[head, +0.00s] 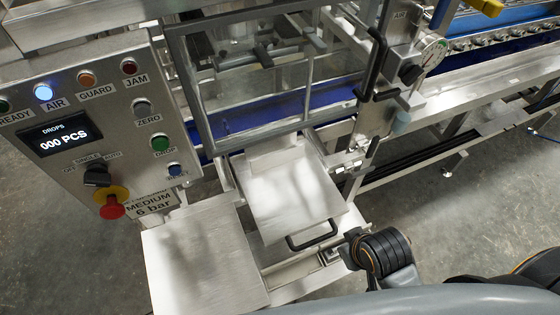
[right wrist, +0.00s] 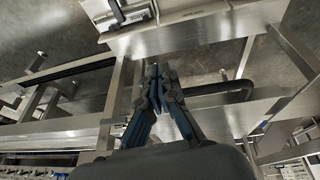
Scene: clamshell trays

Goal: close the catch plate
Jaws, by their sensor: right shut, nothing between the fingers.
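The catch plate (head: 291,197) is a bright metal plate. It sticks out from under the framed guard window toward me, with a black bar handle (head: 312,238) on its near edge. A dark bar that looks like this handle shows in the right wrist view (right wrist: 228,90), to the right of the fingers. My right gripper (right wrist: 160,75) is shut and empty, its fingertips together beside that bar; I cannot tell whether they touch it. In the head view the right wrist is just right of the handle, and the fingertips are hard to make out. My left gripper is out of view.
A control panel (head: 75,165) with lamps and a red emergency button (head: 112,207) stands at the left. A flat metal shelf (head: 200,262) lies left of the plate. The guard frame (head: 255,143) rises behind it. Open floor lies at right.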

